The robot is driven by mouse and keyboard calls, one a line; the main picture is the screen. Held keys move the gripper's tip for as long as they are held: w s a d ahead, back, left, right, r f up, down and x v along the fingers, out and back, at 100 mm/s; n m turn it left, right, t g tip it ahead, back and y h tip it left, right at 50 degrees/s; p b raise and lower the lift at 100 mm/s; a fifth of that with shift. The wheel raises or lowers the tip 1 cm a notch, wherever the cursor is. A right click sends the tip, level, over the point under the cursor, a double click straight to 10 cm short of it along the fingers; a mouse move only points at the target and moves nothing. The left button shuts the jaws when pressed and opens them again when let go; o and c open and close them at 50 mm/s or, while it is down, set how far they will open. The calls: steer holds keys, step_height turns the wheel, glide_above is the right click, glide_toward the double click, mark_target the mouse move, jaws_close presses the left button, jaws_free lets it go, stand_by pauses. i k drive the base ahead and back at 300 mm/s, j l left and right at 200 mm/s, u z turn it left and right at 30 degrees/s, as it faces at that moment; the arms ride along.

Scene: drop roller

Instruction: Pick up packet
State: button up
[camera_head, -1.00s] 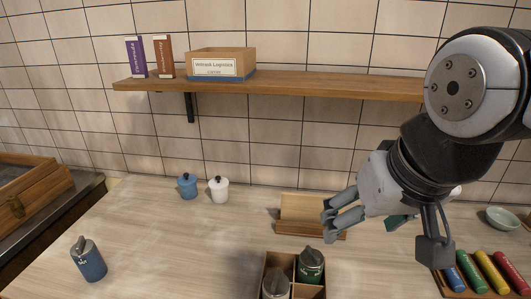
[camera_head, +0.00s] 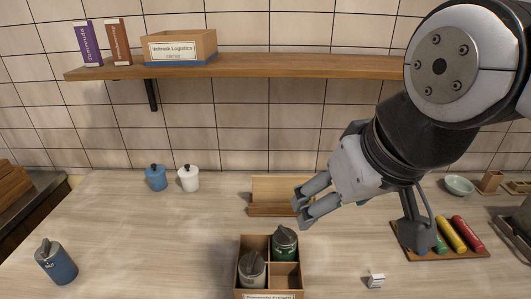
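A small white packet-like box (camera_head: 375,281) stands on the counter at the lower right of the head view, with faint dark print. My gripper (camera_head: 299,204) is above the counter, up and to the left of this box and apart from it. Its two grey fingers point left with a gap between them and nothing visible in the gap. A purple box (camera_head: 89,44) and a brown box (camera_head: 118,42) stand upright on the wall shelf. I cannot tell for certain which of these is the packet.
A divided wooden caddy (camera_head: 270,241) with two lidded jars stands below my gripper. A wooden holder (camera_head: 270,192) is behind the fingers. A tray with coloured rolls (camera_head: 452,235) lies right. The wooden shelf (camera_head: 260,67) crosses above. The counter's left middle is clear.

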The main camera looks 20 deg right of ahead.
mark_target(376, 280)
steer(key=z, duration=0.55)
steer(key=l+z, duration=0.15)
steer(key=l+u, duration=0.1)
steer(key=k+j, duration=0.1)
steer(key=k, duration=0.3)
